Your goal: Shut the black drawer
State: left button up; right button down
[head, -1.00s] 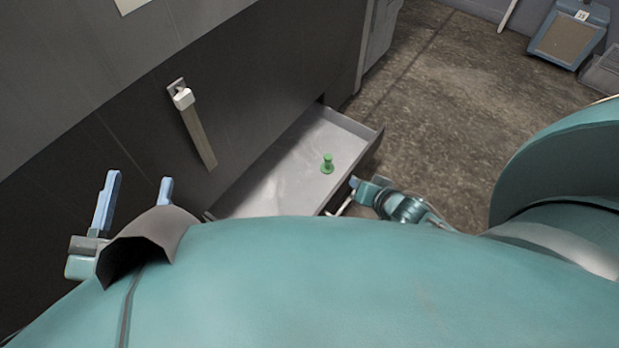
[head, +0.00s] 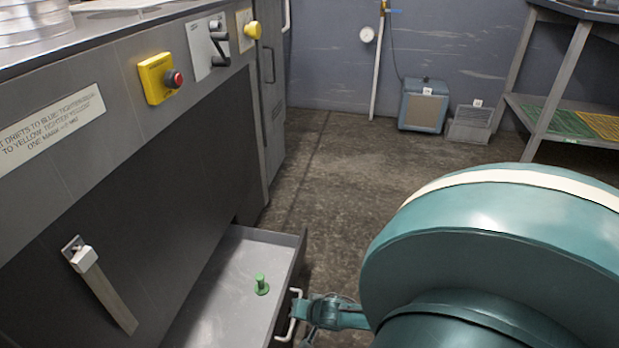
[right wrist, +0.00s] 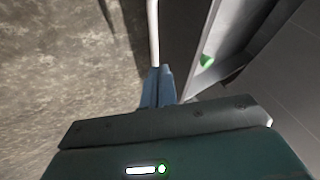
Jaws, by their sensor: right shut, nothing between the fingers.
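The black drawer (head: 218,300) stands open from the dark cabinet front in the head view, with a grey inside and a white bar handle (head: 292,318) on its front. A green knob-like piece (head: 261,285) stands in it. My right gripper (head: 300,304) is at the handle, outside the drawer front. In the right wrist view its blue fingers (right wrist: 160,72) are shut and empty, with their tips by the white handle bar (right wrist: 153,35). I cannot tell if they touch it. The drawer edge (right wrist: 208,40) runs to the right there. My left gripper is out of view.
The cabinet front carries a hanging strap (head: 108,295), a yellow box with a red button (head: 160,80) and a switch (head: 218,45). Open floor (head: 350,175) lies beyond the drawer. A blue box (head: 423,108) and a metal rack (head: 555,85) stand farther back.

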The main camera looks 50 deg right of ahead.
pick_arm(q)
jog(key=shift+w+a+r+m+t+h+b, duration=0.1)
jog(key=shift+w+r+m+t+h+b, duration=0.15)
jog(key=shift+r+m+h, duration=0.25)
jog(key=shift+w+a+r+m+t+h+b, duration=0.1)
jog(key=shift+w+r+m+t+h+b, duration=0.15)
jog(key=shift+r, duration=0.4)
pick_arm(e)
jog(key=shift+w+a+r, duration=0.1)
jog(key=shift+w+a, duration=0.4)
jog(key=shift+w, duration=0.4)
jog(key=shift+w+a, duration=0.45)
jog(key=shift+w, duration=0.4)
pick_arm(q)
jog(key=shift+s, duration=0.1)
